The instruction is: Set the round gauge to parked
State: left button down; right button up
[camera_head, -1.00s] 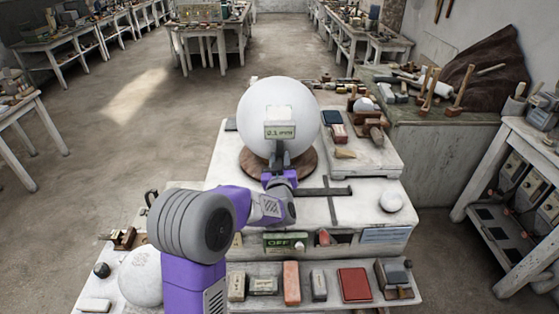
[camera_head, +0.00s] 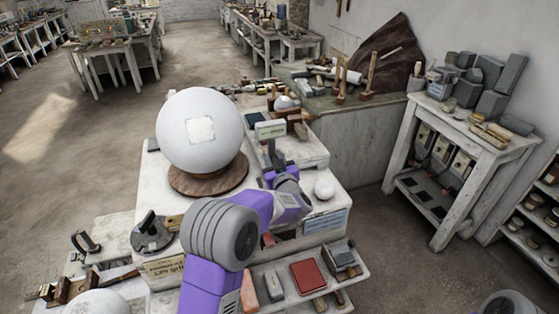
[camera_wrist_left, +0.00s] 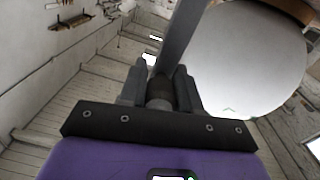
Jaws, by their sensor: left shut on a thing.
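The gauge (camera_head: 270,129), a small pale display box on a dark post, stands just right of the big white sphere (camera_head: 200,130), apart from it in the head view. The sphere rests on a round brown base (camera_head: 208,178) and has a pale square patch on its front. My left gripper (camera_head: 277,170) is shut on the gauge's lower post. In the left wrist view the dark post (camera_wrist_left: 181,42) rises from between my jaws (camera_wrist_left: 160,90), with the sphere (camera_wrist_left: 245,55) to its right. The display's reading is too small to read. My right gripper is out of view.
A red block (camera_head: 309,276) lies on the lower shelf. Open floor lies left and right.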

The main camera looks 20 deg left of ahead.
pick_arm(q)
jog(key=shift+w+d+r, duration=0.1)
jog(key=shift+w+d, duration=0.05)
jog(key=shift+d, duration=0.2)
jog(key=c, duration=0.8)
grip_release()
jog(key=shift+w, duration=0.15)
jog(key=shift+s, duration=0.2)
jog(key=b+v, duration=0.1)
jog(key=v, duration=0.6)
jog(key=shift+s+d, duration=0.15)
jog(key=shift+d, duration=0.05)
